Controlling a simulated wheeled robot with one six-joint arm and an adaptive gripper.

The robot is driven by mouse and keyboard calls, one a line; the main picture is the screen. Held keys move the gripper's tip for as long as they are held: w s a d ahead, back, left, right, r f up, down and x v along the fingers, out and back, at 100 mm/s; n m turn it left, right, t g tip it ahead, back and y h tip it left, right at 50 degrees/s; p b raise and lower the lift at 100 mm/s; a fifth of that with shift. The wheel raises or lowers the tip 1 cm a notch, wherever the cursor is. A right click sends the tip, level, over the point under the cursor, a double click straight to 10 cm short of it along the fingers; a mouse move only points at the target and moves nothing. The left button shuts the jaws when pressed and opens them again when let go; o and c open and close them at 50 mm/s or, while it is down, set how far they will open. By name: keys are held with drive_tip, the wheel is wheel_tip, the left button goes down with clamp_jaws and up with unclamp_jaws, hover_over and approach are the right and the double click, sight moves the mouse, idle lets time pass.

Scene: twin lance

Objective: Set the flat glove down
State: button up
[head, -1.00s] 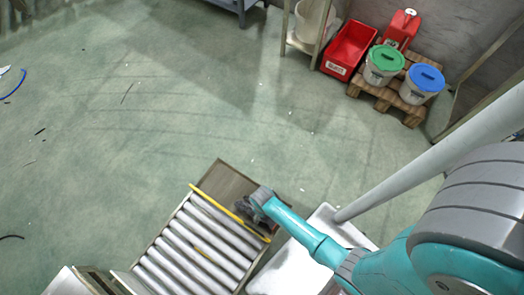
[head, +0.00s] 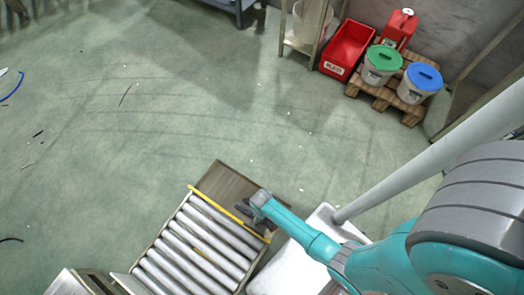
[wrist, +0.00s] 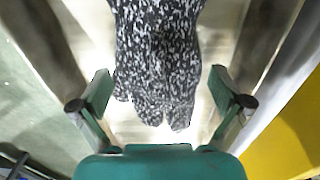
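The glove (wrist: 160,55) is speckled black and white, seen in the wrist view between my fingers, its finger ends pointing toward the palm. Its upper part runs out of the frame. My gripper (wrist: 160,90) is open, with one teal fingertip on each side of the glove. A gap shows at the right fingertip; the left one is close to the glove's edge, and I cannot tell whether it touches. In the head view my gripper (head: 250,209) is over the brown board end of the roller conveyor, and the glove cannot be made out there.
The roller conveyor (head: 200,245) has a yellow bar (head: 213,203) across it, beside my gripper. A white surface (head: 290,268) lies to its right. At the back right stand a red bin (head: 347,48) and a pallet (head: 382,101) with lidded buckets.

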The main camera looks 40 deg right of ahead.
drive_tip(key=shift+r, duration=0.1)
wheel_tip(320, 180, up, 12)
idle(0.6)
drive_tip(key=s+r+t, duration=0.6)
drive_tip(key=s+r, duration=0.3)
drive_tip(key=s+r+t, duration=0.2)
drive_tip(key=r+t, duration=0.1)
drive_tip(key=r, duration=0.7)
drive_tip(key=s+r+m+t, duration=0.1)
drive_tip(key=s+r+t, duration=0.1)
drive_tip(key=r, duration=0.9)
drive_tip(key=s+r+m+t, duration=0.1)
drive_tip(key=r+t, duration=0.3)
drive_tip(key=r, duration=0.7)
drive_tip(key=shift+s+a+r, duration=0.15)
drive_tip(key=shift+s+r, duration=0.05)
drive_tip(key=shift+s, duration=0.3)
